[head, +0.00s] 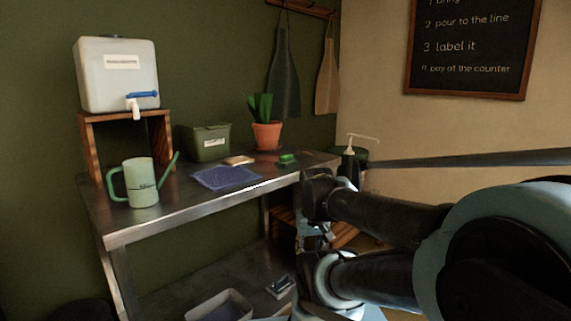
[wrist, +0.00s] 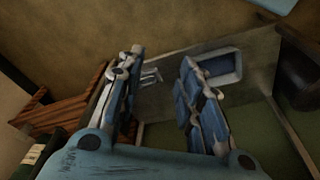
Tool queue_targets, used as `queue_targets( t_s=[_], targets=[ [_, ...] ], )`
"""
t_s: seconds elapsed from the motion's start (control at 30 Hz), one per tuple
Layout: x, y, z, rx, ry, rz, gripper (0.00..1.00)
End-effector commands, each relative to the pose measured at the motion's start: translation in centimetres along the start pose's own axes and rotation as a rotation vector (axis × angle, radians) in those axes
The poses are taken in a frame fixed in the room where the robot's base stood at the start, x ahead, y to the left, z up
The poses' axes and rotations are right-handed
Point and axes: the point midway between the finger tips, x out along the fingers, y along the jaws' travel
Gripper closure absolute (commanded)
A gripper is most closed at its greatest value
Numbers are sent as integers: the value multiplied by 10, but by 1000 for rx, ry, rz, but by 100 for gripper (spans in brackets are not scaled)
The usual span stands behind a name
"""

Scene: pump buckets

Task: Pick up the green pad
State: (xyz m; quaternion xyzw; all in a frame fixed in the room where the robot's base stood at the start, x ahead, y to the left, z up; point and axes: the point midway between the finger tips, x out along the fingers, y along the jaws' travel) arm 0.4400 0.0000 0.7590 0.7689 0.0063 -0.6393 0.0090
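The green pad (head: 286,160) is a small green block lying on the metal table near its right end, in front of the potted plant. I cannot make it out in the wrist view. My gripper (wrist: 162,62) has its two fingers well apart with nothing held between them. In the head view, my arm hangs by the table's right end, and the gripper is partly hidden by arm links, lower than the tabletop. The wrist view looks down past the fingers at the lower shelf, not at the pad.
On the table (head: 135,230) are a blue cloth (head: 225,178), tan sponge (head: 239,160), potted plant (head: 266,135), green bin (head: 207,142) and watering can (head: 142,184). A pump bottle (head: 348,160) stands behind my arm. The lower shelf holds a grey tub (head: 220,305).

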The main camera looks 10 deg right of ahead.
Motion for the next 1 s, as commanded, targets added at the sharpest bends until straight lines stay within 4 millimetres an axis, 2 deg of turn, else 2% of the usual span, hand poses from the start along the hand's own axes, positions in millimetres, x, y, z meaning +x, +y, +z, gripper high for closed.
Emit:
queue_targets(
  t_s=[0.03, 0.13, 0.23, 0.27, 0.37, 0.6, 1.0],
  targets=[
    [0, 0, 0, 0, 0, 0, 53],
    [-12, 0, 2, -9, 13, -4, 30],
    [-29, -2, -16, -34, 14, -15, 8],
    [-36, -3, -23, -44, 15, -19, 6],
    [-63, -5, -54, -92, 21, -37, 6],
    [-129, -4, -142, -229, 45, -87, 6],
    [-214, 12, -294, -454, 108, -158, 6]
  ],
)
